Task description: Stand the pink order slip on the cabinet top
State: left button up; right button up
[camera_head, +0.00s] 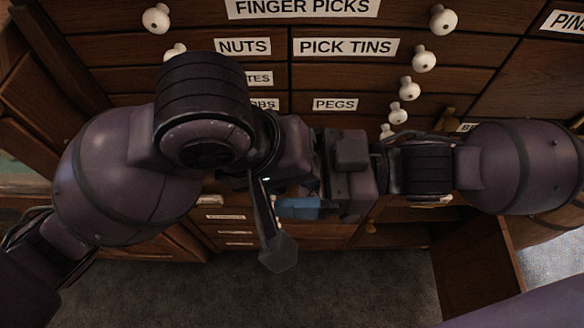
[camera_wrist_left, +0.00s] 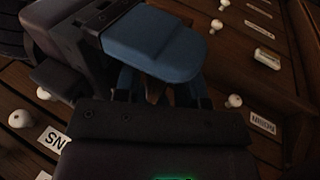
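I cannot see the pink order slip in either view. The dark wood cabinet (camera_head: 190,75) fills the head view; its top surface is not in view. My left gripper (camera_head: 285,185) is at the middle of the head view, close against my right gripper (camera_head: 340,175). Their fingers overlap, so I cannot tell their opening or whether either holds anything. A blue rounded part (camera_head: 298,208) shows between them. It is large in the left wrist view (camera_wrist_left: 155,42), where it looks like a finger pad and hides what lies behind it.
White-knobbed drawers labelled "PICK TINS" (camera_head: 346,47) and "NUTS" (camera_head: 242,46) are behind the arms. A wooden panel (camera_head: 478,275) stands out at the lower right. Grey carpet (camera_head: 250,295) below is clear.

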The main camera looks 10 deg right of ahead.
pick_arm(q)
jog(key=c, duration=0.5)
pick_arm(e)
jog(key=o, duration=0.7)
jog(key=shift+o, duration=0.2)
jog(key=shift+d, duration=0.15)
jog(key=shift+v, duration=5.8)
jog(key=s+d+f+m+t+h, duration=0.3)
jog(key=s+d+f+m+h, duration=0.1)
jog(key=s+f+m+h, duration=0.2)
jog(key=s+d+f+m+t+h, duration=0.4)
jog(key=s+f+h, duration=0.5)
jog(key=f, duration=0.4)
jog(key=shift+d+m+h, duration=0.55)
jog(key=shift+m+h, duration=0.35)
jog(key=shift+m, duration=0.4)
